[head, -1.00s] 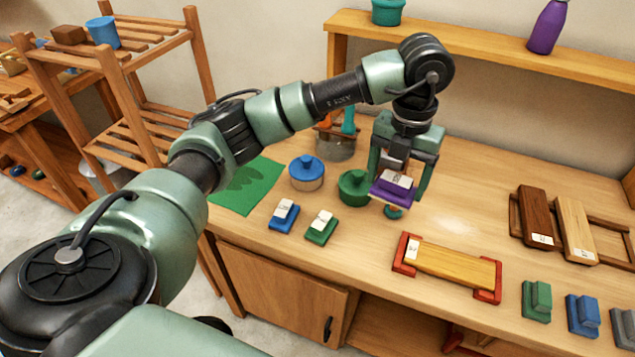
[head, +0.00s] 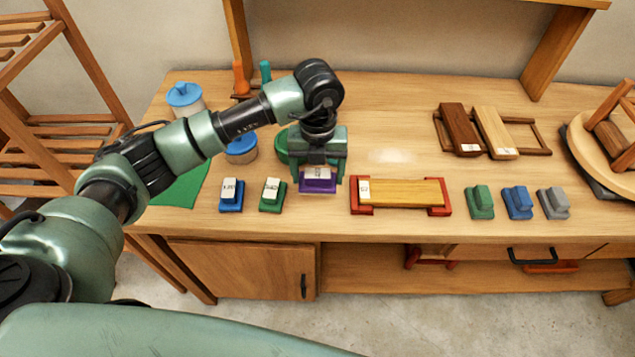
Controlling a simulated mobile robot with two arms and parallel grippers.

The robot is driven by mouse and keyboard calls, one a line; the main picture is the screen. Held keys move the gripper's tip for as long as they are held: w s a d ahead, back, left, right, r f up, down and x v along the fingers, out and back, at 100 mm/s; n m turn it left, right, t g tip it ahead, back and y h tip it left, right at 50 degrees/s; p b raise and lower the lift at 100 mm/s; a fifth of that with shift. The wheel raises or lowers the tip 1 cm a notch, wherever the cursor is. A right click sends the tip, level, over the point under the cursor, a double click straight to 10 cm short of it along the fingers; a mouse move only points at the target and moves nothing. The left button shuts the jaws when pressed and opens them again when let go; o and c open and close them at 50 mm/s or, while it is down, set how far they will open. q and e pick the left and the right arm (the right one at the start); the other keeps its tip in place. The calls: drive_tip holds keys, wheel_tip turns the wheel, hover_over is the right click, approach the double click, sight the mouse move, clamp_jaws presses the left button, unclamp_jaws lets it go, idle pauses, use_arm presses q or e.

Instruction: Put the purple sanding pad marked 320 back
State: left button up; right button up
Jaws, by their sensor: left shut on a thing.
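The purple sanding pad (head: 318,184) has a white label on its top; the marking is too small to read. My left gripper (head: 318,176) is shut on it, with a finger at each side. The pad is at or just above the bench top; I cannot tell whether it touches. It is in line with a blue pad (head: 231,195) and a green pad (head: 272,194), both white-topped, to its left. A red-ended wooden block (head: 405,193) lies just to its right. My right gripper is out of view.
Green (head: 480,202), blue (head: 518,203) and grey (head: 553,203) blocks stand further right. Dark (head: 458,128) and light (head: 495,130) boards lie behind. A green pot (head: 282,147) and blue-lidded tins stand behind the gripper. The bench's middle back (head: 390,110) is clear.

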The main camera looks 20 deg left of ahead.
sight(318, 187)
use_arm(q)
drive_tip(key=shift+f, duration=0.7)
wheel_tip(318, 187, down, 4)
drive_tip(key=shift+r+p, duration=0.25)
drive_tip(key=shift+p, duration=0.25)
drive_tip(key=shift+f, duration=0.2)
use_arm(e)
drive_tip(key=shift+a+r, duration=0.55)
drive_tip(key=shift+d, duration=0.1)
use_arm(q)
drive_tip(key=shift+f, duration=0.2)
drive_tip(key=o, duration=1.3)
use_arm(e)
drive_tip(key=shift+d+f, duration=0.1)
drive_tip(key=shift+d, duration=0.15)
use_arm(q)
drive_tip(key=shift+r, duration=0.1)
